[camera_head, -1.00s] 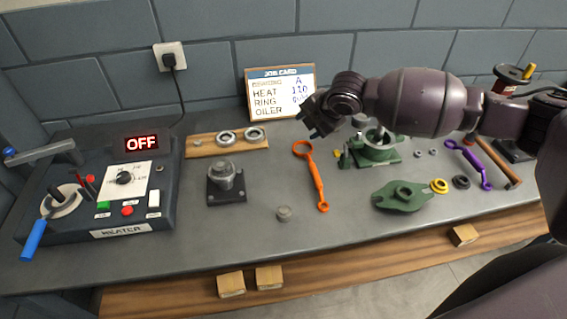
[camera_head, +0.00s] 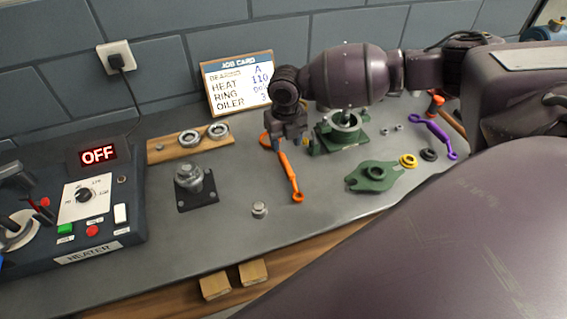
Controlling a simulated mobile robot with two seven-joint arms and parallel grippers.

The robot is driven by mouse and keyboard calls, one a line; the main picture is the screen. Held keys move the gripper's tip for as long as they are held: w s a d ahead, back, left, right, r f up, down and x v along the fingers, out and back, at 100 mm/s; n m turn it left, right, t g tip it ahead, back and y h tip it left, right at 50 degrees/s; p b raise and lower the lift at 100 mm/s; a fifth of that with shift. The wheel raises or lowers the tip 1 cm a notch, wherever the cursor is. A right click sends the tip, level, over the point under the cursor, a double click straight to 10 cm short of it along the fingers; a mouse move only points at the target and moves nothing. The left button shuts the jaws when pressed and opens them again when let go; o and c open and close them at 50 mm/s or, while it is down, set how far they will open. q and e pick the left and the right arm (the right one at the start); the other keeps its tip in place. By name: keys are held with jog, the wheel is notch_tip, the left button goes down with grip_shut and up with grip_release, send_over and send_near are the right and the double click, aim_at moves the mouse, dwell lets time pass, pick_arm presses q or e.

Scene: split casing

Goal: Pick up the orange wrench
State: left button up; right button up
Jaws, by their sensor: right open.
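My left gripper is not in view.
The green casing base (camera_head: 340,137) stands close to the right of my gripper, with the green cover (camera_head: 375,177) in front. A grey post on a plate (camera_head: 195,187) and a small grey cap (camera_head: 260,209) are to the left. The heater (camera_head: 95,205) is at far left.

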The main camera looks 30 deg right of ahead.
aim_at(285, 162)
jog(key=shift+s+f+p, duration=0.1)
jog(key=shift+f+p, duration=0.2)
jog(key=shift+f, duration=4.1)
grip_shut()
